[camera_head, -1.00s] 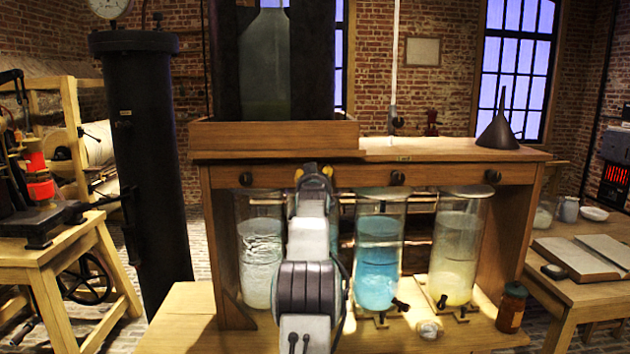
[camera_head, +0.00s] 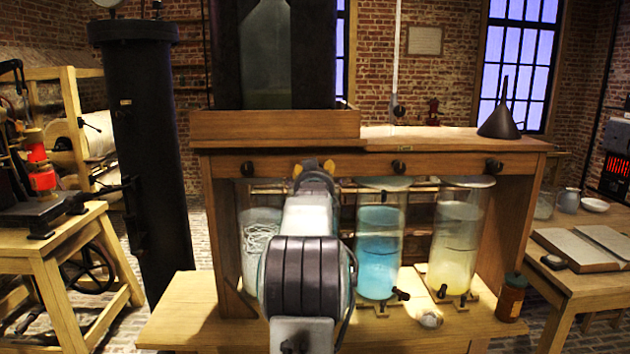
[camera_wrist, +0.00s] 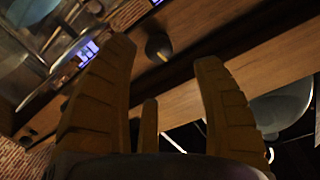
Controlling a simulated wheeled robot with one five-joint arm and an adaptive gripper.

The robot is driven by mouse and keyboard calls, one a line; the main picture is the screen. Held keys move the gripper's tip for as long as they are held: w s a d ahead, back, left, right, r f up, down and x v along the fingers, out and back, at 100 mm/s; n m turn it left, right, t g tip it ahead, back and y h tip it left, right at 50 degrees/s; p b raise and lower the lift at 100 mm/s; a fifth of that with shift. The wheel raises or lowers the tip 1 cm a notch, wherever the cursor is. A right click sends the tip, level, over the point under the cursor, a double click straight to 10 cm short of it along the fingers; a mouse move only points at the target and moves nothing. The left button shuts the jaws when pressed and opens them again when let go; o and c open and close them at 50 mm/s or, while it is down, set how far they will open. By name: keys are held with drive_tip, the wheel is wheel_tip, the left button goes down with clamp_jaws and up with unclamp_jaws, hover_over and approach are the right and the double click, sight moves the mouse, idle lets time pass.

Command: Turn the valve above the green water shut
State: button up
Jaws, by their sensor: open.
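My gripper (camera_head: 315,166) is at the wooden front rail, behind my own forearm in the head view. In the head view, valve knobs (camera_head: 247,168) (camera_head: 399,167) (camera_head: 494,166) sit along the rail; the stretch behind my gripper is hidden. Below are a cloudy whitish jar (camera_head: 260,240), a blue jar (camera_head: 379,250) and a yellowish jar (camera_head: 455,250). I cannot make out a green jar; my arm covers the space between the whitish and blue jars.
A tall dark-framed tank (camera_head: 268,50) stands in a wooden tray on the bench top. A black funnel (camera_head: 498,122) stands at right. A brown bottle (camera_head: 511,298) is on the lower shelf. A black column (camera_head: 145,150) stands left, a side table with a book (camera_head: 580,248) right.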

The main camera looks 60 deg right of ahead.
drive_tip(key=shift+v, duration=2)
